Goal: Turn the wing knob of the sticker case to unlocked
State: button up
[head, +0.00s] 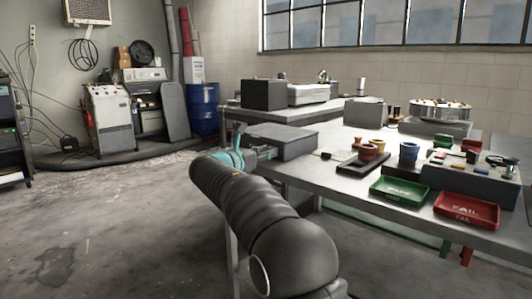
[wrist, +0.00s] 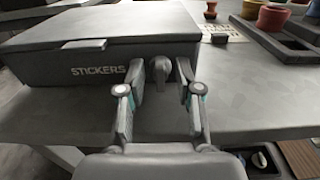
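The sticker case is a flat grey box with the word STICKERS on its front; it lies on the bench in the head view (head: 285,139) and fills the upper left of the wrist view (wrist: 50,68). The grey wing knob (wrist: 161,72) is on the case's front, right of the lettering. My gripper (wrist: 162,88) is open in front of it, one finger on each side of the knob. I cannot tell whether either finger touches it. In the head view my gripper (head: 255,153) is at the case's near left end, and the knob is hidden there.
On the bench (head: 335,180) stand a green tray (head: 399,192), a red FAIL tray (head: 467,210) and a dark holder (head: 363,165) with coloured cups. In the wrist view, cups (wrist: 272,17) stand at the upper right.

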grip_shut()
jog(key=shift+m, duration=0.4)
jog(key=m+b, duration=0.1)
jog(key=m, duration=0.3)
jog(key=shift+d, duration=0.15)
jog(key=m+b, duration=0.2)
jog(key=m, duration=0.2)
jog(key=shift+s+f+m, duration=0.1)
jog(key=shift+m, duration=0.2)
jog(key=m+b, duration=0.3)
jog(key=m, duration=0.1)
jog(key=shift+m+b, duration=1)
jog(key=shift+m, duration=1.2)
